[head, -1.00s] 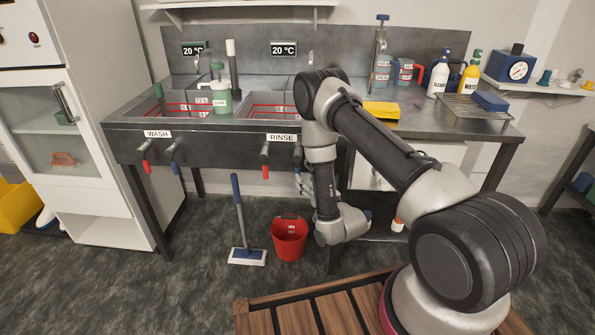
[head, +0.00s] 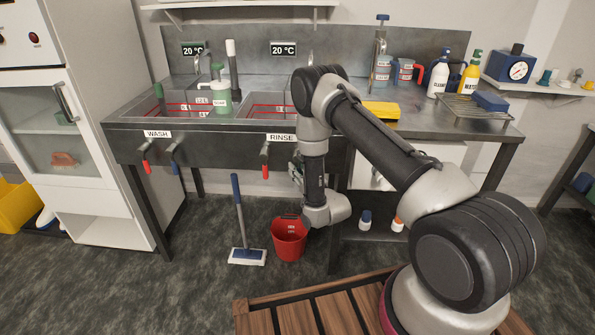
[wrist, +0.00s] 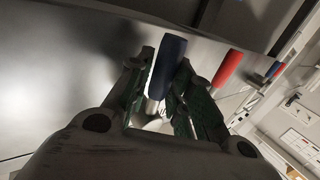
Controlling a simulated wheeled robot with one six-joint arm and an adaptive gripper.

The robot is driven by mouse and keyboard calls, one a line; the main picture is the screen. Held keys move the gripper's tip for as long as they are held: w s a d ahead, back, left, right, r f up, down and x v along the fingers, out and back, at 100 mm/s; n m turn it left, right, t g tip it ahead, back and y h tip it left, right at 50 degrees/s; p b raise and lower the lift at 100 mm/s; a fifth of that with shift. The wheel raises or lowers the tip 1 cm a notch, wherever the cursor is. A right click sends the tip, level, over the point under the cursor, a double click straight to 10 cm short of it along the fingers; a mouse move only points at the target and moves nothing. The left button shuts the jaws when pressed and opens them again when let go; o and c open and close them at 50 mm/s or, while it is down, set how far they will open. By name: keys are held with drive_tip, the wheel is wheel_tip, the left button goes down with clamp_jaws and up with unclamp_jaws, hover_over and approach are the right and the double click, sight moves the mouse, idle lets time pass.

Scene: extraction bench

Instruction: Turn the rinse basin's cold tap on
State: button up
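The rinse basin's cold tap has a blue handle (wrist: 168,62), seen in the wrist view on a metal stem at the bench's steel front. In the head view my arm hides it. My gripper (wrist: 163,82) has its two green-padded fingers apart, one on each side of the blue handle; I cannot tell whether either touches it. In the head view my gripper (head: 297,172) is small and partly hidden, just under the bench front. The rinse basin (head: 270,104) is above it. The rinse hot tap's red handle (wrist: 228,68) is beside the blue one; it also shows in the head view (head: 265,168).
The wash taps, red (head: 147,166) and blue (head: 175,167), are further left. A red bucket (head: 289,240) and a mop (head: 243,225) stand on the floor below. Two small bottles stand on the lower shelf (head: 370,230). The floor left of the mop is clear.

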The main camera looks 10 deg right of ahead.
clamp_jaws()
drive_tip(key=shift+d, duration=0.1)
drive_tip(key=s+d+r+n+g+h, duration=0.1)
drive_tip(key=d+r+n+g+h, duration=0.3)
drive_tip(key=n, duration=0.6)
drive_tip(key=shift+s+d+r+g+h, duration=0.2)
drive_tip(key=shift+s+d+g+h, duration=0.2)
drive_tip(key=shift+g+h, duration=0.95)
drive_tip(key=shift+t+h, duration=0.25)
drive_tip(key=shift+h, duration=0.1)
drive_tip(key=o, duration=0.8)
unclamp_jaws()
